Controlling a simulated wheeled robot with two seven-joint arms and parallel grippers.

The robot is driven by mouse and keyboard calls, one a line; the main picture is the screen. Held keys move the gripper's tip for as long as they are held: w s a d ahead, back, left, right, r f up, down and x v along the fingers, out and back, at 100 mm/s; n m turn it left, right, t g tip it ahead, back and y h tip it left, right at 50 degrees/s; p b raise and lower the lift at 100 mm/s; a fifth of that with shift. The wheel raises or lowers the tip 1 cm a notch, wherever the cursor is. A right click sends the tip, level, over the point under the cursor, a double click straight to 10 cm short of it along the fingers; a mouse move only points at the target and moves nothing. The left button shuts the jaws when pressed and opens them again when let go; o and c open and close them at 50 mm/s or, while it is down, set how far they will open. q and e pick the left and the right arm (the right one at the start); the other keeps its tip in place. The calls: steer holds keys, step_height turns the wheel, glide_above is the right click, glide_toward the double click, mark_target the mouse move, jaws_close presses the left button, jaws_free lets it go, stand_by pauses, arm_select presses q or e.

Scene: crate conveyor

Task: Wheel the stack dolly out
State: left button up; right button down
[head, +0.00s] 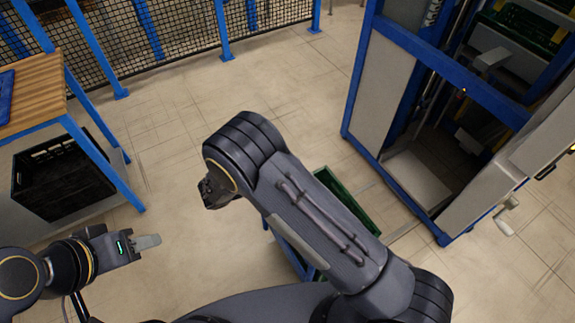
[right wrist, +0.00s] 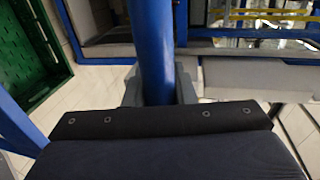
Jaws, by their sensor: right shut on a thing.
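The stack dolly shows only in part in the head view. Its blue frame (head: 292,258) and a green crate (head: 347,203) stick out from behind my right arm, which covers the rest. In the right wrist view my right gripper (right wrist: 157,92) is shut around an upright blue bar (right wrist: 152,45), which looks like the dolly's handle. A green crate (right wrist: 32,52) lies at the left there. The right gripper is hidden in the head view.
A blue-framed machine (head: 393,90) with grey panels stands at the right, close to the green crate. A wood-topped bench (head: 35,92) with a black crate (head: 62,180) beneath is at the left. A mesh fence (head: 180,28) runs along the back. The middle floor is clear.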

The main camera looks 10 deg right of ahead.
steer(key=shift+s+a, duration=0.2)
steer(key=shift+a, duration=0.2)
arm_select(q)
steer(key=shift+s+a, duration=0.15)
steer(key=shift+a, duration=0.3)
arm_select(e)
steer(key=c, duration=1.2)
jaws_free()
steer(key=shift+c, duration=0.2)
arm_select(q)
step_height(320, 180, down, 2)
steer(key=shift+f+b, duration=0.1)
steer(key=shift+b, duration=0.95)
arm_select(e)
steer(key=v, duration=0.7)
steer(key=shift+a, duration=0.35)
steer(key=shift+s, duration=0.1)
